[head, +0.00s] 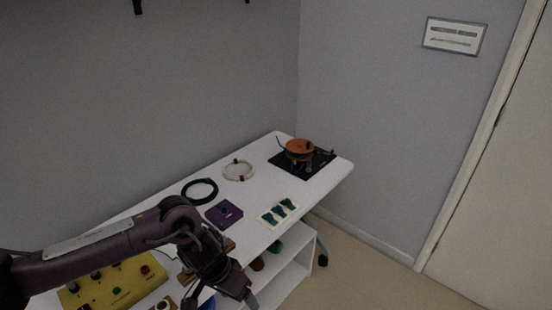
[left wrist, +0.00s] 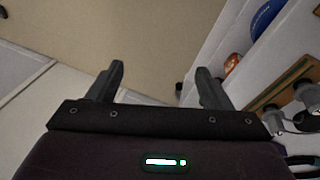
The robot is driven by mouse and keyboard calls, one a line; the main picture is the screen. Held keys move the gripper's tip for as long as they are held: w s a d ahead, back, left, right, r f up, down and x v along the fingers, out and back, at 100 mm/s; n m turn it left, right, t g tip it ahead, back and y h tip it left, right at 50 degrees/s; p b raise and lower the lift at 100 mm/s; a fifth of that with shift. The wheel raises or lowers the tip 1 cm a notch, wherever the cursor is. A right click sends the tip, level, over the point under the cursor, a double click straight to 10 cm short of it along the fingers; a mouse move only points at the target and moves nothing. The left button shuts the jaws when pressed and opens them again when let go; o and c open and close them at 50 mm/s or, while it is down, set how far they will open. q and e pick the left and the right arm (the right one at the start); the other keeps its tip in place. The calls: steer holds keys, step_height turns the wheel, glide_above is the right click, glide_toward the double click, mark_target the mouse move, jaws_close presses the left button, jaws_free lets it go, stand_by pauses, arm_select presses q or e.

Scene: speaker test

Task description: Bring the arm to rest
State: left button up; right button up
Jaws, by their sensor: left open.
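My left arm (head: 100,248) comes in from the left of the head view and reaches over the front of the white table (head: 140,212). My left gripper (head: 238,292) hangs down at the table's front edge. In the left wrist view my left gripper (left wrist: 157,82) is open, with its two dark fingers apart and only floor between them. It holds nothing. My right gripper is in neither view.
A yellow box with knobs (head: 120,288) is partly behind my arm. A black cable coil (head: 200,191), a white coil (head: 239,170), a purple box (head: 223,214), a pale card (head: 279,212) and an orange spool (head: 300,149) lie farther back. Shelves are below; floor (head: 370,275) is clear.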

arm_select(q)
steer(key=w+d+f+t+h, duration=0.3)
steer(key=w+d+f+h, duration=0.25)
steer(key=d+f, duration=0.35)
steer(key=s+a+f+n+t+y, duration=0.15)
steer(key=a+f, duration=0.25)
steer(key=f, duration=0.4)
steer(key=s+a+f+n+t+y, duration=0.15)
steer(key=a+f, duration=0.25)
steer(key=f, duration=0.5)
steer(key=s+a+f+g+y, duration=0.25)
steer(key=s+a+f, duration=0.45)
steer(key=s+f, duration=0.55)
steer(key=s+a+f+g+y, duration=0.1)
steer(key=s+a+f, duration=0.1)
steer(key=s, duration=0.6)
steer(key=s+a+f+y, duration=0.1)
steer(key=s+a+f, duration=0.2)
steer(key=s, duration=0.6)
steer(key=s+a+f+g+y, duration=0.1)
steer(key=s+a+f, duration=0.1)
steer(key=s, duration=0.7)
steer(key=shift+a+f+n+g, duration=0.15)
steer(key=shift+a+n+g, duration=0.2)
steer(key=shift+a, duration=0.1)
